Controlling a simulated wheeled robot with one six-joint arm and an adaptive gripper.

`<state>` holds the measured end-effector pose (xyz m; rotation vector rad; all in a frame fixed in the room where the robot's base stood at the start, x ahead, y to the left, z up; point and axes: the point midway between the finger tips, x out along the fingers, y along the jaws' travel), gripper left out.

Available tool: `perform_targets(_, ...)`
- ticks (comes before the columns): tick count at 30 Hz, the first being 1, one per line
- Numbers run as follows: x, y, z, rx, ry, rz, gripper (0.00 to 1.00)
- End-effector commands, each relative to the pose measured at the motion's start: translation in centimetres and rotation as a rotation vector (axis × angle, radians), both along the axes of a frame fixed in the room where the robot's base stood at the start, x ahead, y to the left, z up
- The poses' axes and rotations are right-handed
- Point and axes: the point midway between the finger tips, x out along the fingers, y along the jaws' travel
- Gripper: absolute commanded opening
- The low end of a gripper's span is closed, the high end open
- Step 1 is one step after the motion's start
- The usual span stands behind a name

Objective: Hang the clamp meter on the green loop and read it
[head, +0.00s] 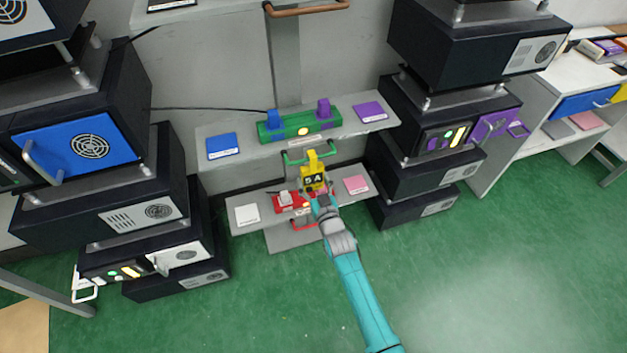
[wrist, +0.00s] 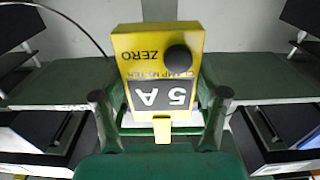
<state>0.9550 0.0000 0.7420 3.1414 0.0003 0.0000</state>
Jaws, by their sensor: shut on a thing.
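The yellow clamp meter (head: 313,180) has a dark display reading "5 A". In the wrist view the meter (wrist: 160,60) fills the upper middle, its display upside down, with a black round knob and the word ZERO. My gripper (head: 318,197) is shut on the meter; in the wrist view its fingers (wrist: 161,98) stand at either side of it. The green loop (head: 293,160) sticks out below the front of the green lever block (head: 285,131). The meter's yellow upper end is at the loop's right part; I cannot tell whether it is around the loop or only in front.
The green block has blue and purple levers and a lit yellow lamp. Below, a red block (head: 283,203) with a pale lever and red loop (head: 303,226) sits close beside my gripper. Dark cabinets (head: 440,127) stand at both sides. Green floor (head: 480,280) is clear in front.

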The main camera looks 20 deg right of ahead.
Motion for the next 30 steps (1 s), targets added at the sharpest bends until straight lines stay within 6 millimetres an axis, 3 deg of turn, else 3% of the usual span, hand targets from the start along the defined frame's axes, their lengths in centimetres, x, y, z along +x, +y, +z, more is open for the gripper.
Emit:
perform_targets(10, 0.0, 0.0, -0.1, 0.000, -0.001, 0.000, 0.29)
perform_targets(11, 0.0, 0.0, -0.1, 0.000, -0.001, 0.000, 0.80)
perform_targets(13, 0.0, 0.0, -0.1, 0.000, -0.001, 0.000, 0.97)
perform_targets(14, 0.0, 0.0, -0.1, 0.000, -0.001, 0.000, 1.00)
perform_targets(25, -0.2, 0.0, -0.2, 0.000, 0.001, 0.000, 1.00)
perform_targets(30, -1.7, 0.0, -0.3, 0.000, 0.002, 0.000, 1.00)
